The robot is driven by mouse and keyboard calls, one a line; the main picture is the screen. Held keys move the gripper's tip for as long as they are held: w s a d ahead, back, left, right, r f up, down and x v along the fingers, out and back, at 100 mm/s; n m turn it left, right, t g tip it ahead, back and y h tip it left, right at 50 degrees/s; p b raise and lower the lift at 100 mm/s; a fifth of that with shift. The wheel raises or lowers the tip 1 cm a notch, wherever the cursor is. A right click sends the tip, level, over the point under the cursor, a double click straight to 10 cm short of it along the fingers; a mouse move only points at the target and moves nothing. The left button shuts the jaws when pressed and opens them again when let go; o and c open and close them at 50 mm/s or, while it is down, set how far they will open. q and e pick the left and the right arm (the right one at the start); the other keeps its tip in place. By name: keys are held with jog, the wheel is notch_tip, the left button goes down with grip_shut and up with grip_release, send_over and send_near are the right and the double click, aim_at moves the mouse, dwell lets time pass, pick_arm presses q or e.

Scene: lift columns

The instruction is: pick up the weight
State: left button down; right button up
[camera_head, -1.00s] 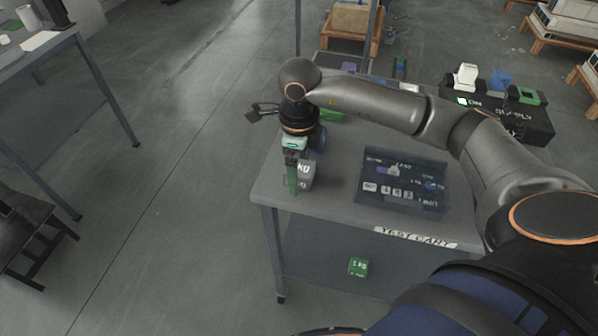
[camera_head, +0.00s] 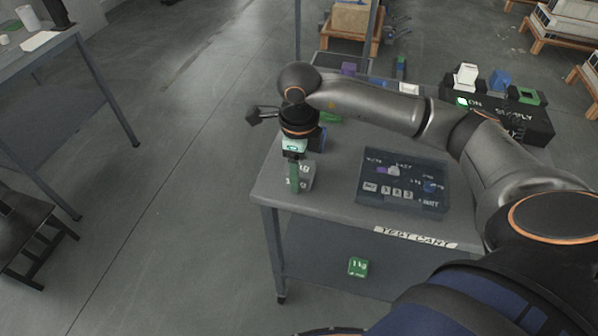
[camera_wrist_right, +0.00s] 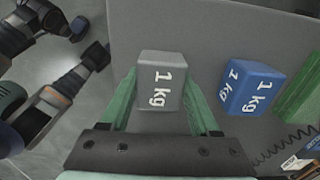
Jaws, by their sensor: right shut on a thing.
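The grey 1 kg weight (camera_head: 307,177) is at the near left corner of the test cart's top. In the right wrist view the weight (camera_wrist_right: 162,78) sits between the two green fingers, its label facing the camera. My right gripper (camera_head: 294,178) points down and is shut on the weight; it also shows in the right wrist view (camera_wrist_right: 165,95). In the head view the near finger hides part of the weight. I cannot tell whether its underside touches the cart top. My left gripper is not in view.
A blue 1 kg weight (camera_wrist_right: 252,87) stands beside the grey one, with a green block (camera_wrist_right: 300,92) beyond it. A dark tray (camera_head: 402,181) lies to the right on the cart (camera_head: 335,195). A green weight (camera_head: 358,267) is on the lower shelf. Open floor lies left.

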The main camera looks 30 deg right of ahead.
grip_shut()
jog(key=shift+w+r, duration=0.1)
jog(key=shift+r, duration=0.05)
jog(key=shift+r, duration=0.1)
